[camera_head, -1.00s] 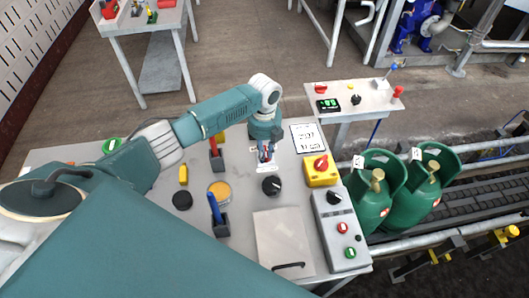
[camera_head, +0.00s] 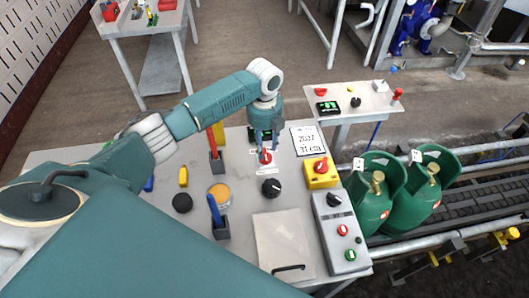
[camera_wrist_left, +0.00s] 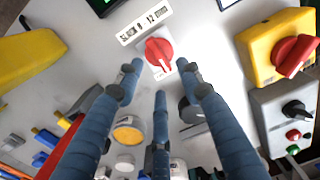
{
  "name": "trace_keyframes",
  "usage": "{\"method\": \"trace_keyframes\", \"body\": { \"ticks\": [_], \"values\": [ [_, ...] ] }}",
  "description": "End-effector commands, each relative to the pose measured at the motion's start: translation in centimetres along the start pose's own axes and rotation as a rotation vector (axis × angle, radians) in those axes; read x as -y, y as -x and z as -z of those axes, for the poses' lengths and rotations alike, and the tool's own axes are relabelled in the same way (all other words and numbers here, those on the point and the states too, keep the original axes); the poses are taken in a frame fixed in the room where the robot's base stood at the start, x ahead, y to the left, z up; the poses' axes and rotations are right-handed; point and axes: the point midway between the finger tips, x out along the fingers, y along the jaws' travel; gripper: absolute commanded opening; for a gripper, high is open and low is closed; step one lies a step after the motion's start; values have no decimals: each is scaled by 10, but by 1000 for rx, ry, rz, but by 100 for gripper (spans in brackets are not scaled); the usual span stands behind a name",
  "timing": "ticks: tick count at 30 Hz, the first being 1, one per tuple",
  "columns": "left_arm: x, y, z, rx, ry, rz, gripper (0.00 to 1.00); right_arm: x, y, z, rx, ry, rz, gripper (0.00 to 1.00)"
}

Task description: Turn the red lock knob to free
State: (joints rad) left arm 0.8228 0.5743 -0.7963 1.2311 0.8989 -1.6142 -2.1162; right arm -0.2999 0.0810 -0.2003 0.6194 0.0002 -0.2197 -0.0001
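A small red knob (camera_head: 266,157) sits on the grey console top (camera_head: 235,165); it also shows in the left wrist view (camera_wrist_left: 159,53). A white label plate lies just above it in the wrist view. A larger red rotary knob (camera_head: 320,165) sits on a yellow box (camera_head: 322,181) to the right. My left gripper (camera_head: 265,146) is above the small red knob, pointing down. In the wrist view its three blue fingers (camera_wrist_left: 160,74) are spread, with two tips either side of the knob's lower edge and one below. They look apart from the knob. My right gripper is not seen.
A black knob (camera_head: 271,187) is close to the small red knob. Blue (camera_head: 216,212) and red (camera_head: 214,148) levers stand to the left. A grey button box (camera_head: 342,232) is at the right edge. Green cylinders (camera_head: 376,195) stand on the conveyor (camera_head: 465,205).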

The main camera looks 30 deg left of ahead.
Motion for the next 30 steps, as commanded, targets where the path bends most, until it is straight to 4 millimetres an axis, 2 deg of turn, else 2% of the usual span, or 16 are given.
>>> {"method": "trace_keyframes", "body": {
  "ticks": [1,6,12,30],
  "values": [
    [1,13,-2,4,-1,4,38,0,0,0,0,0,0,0],
    [0,45,-1,3,0,2,38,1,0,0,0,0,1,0],
    [1,65,-1,2,0,1,38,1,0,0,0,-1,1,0],
    [0,68,0,0,0,1,38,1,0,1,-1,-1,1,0]
  ]
}}
